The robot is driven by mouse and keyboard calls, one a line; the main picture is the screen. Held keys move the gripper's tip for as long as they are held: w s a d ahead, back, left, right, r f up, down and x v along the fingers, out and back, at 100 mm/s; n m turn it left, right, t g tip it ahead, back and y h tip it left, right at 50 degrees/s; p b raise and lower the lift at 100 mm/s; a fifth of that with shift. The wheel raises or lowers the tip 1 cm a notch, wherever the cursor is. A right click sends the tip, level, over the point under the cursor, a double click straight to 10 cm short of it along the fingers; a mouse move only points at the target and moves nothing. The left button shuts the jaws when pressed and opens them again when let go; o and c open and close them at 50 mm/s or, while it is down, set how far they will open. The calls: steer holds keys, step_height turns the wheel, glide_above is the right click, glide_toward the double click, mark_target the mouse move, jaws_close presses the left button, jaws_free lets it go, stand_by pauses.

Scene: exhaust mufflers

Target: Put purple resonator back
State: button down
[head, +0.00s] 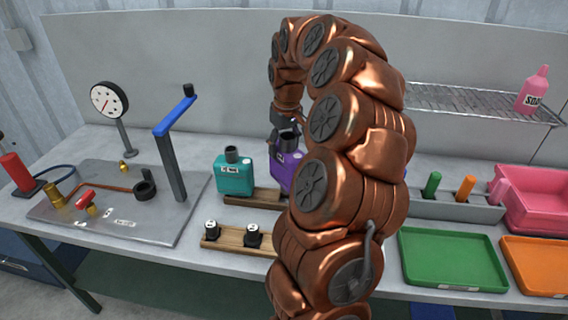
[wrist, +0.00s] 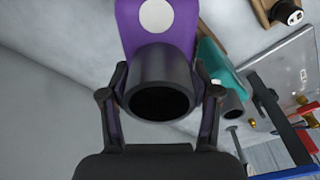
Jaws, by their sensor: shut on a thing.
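The purple resonator (head: 281,175) is a purple box with a dark grey cylindrical neck, partly hidden behind my arm in the head view. In the wrist view the purple resonator (wrist: 157,45) shows a pale round spot, and its dark neck faces the camera. My gripper (head: 287,128) comes down on it from above. In the wrist view the fingers of my gripper (wrist: 160,102) lie on both sides of the neck, shut on it. The teal resonator (head: 235,175) stands just left of the purple one. A wooden base (head: 252,198) is below them; whether the purple one touches it is hidden.
A wooden strip with two small dark-capped items (head: 232,237) lies in front. A metal plate with a blue-handled post (head: 174,150) and gauge (head: 109,100) is at left. Green tray (head: 452,259), orange tray (head: 540,265) and pink bin (head: 535,200) are at right.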

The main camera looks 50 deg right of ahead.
steer(key=shift+f+p, duration=0.8)
steer(key=shift+f, duration=2.2)
steer(key=shift+c, duration=1.2)
jaws_free()
steer(key=shift+r, duration=0.1)
steer(key=r+b, duration=0.1)
steer(key=r, duration=0.2)
steer(key=r+b, duration=0.1)
steer(key=r, duration=0.3)
steer(key=s+r+b, duration=0.1)
steer(key=r, duration=0.2)
steer(key=shift+a+r, duration=0.1)
steer(key=shift+r, duration=0.8)
